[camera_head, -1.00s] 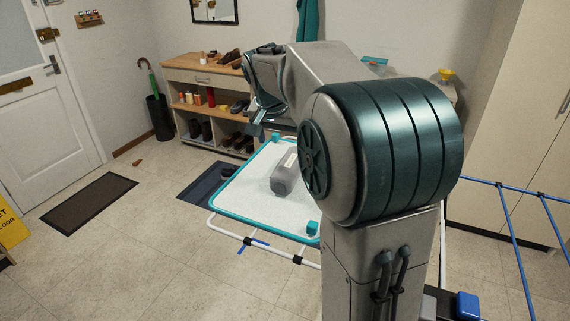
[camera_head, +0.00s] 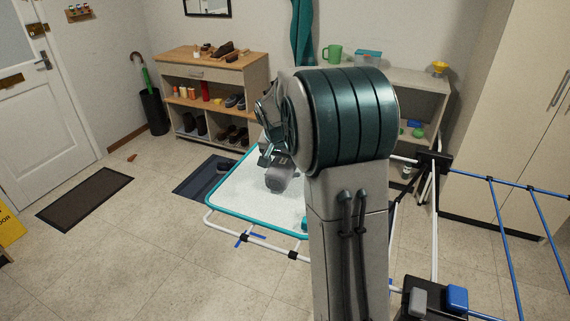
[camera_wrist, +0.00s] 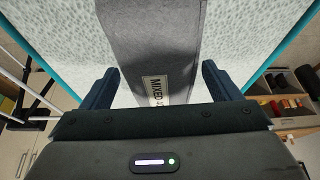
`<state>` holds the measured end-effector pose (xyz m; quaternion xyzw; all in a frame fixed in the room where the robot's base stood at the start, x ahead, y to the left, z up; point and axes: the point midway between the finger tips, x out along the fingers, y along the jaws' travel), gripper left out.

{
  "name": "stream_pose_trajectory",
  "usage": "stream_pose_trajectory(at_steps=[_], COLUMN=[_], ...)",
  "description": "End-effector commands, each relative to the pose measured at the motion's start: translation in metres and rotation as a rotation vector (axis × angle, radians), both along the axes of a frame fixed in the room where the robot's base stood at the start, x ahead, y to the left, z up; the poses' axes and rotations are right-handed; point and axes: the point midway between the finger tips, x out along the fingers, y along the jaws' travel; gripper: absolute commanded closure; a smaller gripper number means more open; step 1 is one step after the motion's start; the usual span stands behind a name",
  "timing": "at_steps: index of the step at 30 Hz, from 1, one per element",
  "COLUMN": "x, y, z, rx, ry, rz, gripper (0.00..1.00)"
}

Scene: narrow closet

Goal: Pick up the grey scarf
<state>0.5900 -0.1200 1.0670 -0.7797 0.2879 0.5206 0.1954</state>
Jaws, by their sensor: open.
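The grey scarf (camera_head: 279,177) looks like a rolled or folded grey bundle. It lies on a white patterned surface with a teal rim (camera_head: 262,226) in the head view. My gripper (camera_wrist: 160,88) is open, with one dark finger on each side of the scarf and gaps to both. In the head view my gripper (camera_head: 268,155) is over the scarf's far end, partly hidden by my arm. Whether the fingers reach down to the surface I cannot tell.
A wooden shoe shelf (camera_head: 215,78) stands behind at the left, and a pale shelf unit (camera_head: 425,85) at the back right. A rack with blue rods (camera_head: 510,240) stands at the right.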

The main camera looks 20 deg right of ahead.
Motion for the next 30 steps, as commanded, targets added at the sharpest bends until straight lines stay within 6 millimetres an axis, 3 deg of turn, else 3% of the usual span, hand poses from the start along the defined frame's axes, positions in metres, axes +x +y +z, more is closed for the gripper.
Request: stream_pose_trajectory(at_steps=[4, 9, 10, 22, 26, 30], x=[0.000, 0.000, 0.000, 0.001, 0.001, 0.001], y=[0.000, 0.000, 0.000, 0.000, 0.000, 0.000], z=[0.000, 0.000, 0.000, 0.007, 0.021, 0.049], rx=[-0.001, -0.001, -0.001, -0.001, -0.001, -0.002], ry=[-0.001, -0.001, -0.001, -0.004, -0.007, -0.009], rz=[0.000, 0.000, 0.000, 0.001, -0.001, 0.000], gripper=[0.17, 0.64, 0.68, 0.69, 0.69, 0.69])
